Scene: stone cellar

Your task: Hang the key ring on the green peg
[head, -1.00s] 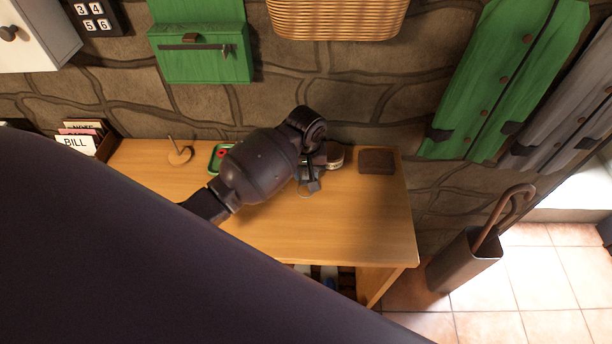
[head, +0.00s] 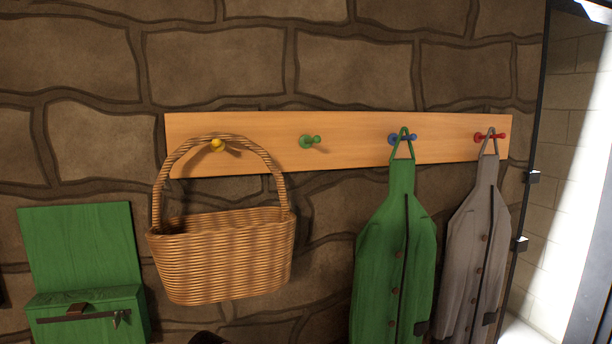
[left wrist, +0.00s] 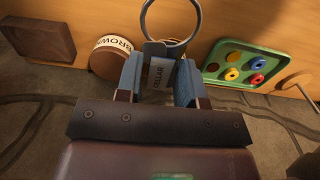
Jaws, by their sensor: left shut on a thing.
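The green peg (head: 308,141) sticks out of a wooden rail (head: 262,126) on the stone wall in the head view and is bare. In the left wrist view my left gripper (left wrist: 159,78) is shut on the key ring (left wrist: 170,38), with a grey tag reading "CELLAR" between the fingers. The metal hoop extends beyond the fingertips, over the wooden table. My left gripper is out of the head view, and only a dark tip shows at its bottom edge. My right gripper is in neither view.
A wicker basket (head: 221,256) hangs on the yellow peg (head: 218,145) left of the green peg. A green coat (head: 394,250) hangs on the blue peg and a grey coat (head: 471,240) on the red one. A tin (left wrist: 110,58) and a green tray (left wrist: 272,66) are near my left gripper.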

